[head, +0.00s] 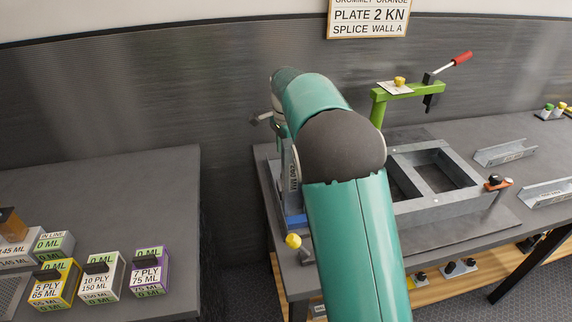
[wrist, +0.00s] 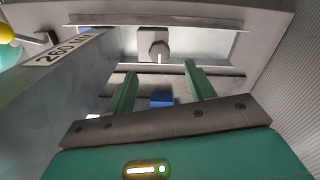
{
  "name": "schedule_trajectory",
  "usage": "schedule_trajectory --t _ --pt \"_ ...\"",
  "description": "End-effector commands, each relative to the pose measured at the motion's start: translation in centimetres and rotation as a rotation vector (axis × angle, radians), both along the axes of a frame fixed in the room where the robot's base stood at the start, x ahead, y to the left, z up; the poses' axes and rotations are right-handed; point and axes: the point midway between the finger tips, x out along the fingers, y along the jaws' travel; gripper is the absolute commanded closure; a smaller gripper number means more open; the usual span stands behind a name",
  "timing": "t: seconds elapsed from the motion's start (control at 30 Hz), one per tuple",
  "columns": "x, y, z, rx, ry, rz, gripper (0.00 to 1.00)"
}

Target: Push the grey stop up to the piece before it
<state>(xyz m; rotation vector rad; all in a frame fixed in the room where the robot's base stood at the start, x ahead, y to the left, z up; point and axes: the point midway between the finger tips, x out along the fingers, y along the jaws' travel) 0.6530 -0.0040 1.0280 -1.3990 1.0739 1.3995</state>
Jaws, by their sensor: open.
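In the wrist view my gripper (wrist: 159,72) is open, its two green fingers apart with nothing held between them. Ahead of the fingertips is a small grey block with a rounded knob (wrist: 154,45), set against a pale metal rail; it may be the grey stop, but I cannot tell for certain. A long grey piece with a label reading about 260 (wrist: 70,72) runs along the left. A small blue part (wrist: 162,99) shows lower down between the fingers. In the head view my arm hides my gripper and most of this area.
On the bench in the head view lies a grey metal frame (head: 402,209) with openings. A green clamp arm (head: 408,91) stands behind it. A yellow knob (head: 293,241) sits at the bench's left edge. Metal channels (head: 505,152) lie right. Labelled boxes (head: 102,281) stand on the left table.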

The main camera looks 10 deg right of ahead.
Motion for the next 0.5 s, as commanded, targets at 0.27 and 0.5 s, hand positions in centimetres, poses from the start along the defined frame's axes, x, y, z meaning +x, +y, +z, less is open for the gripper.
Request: schedule_trajectory --t 0.27,0.5 --pt "0.1 0.0 5.3 0.001 -0.002 0.000 0.46" --pt "0.1 0.0 6.6 0.000 0.001 0.000 0.46"
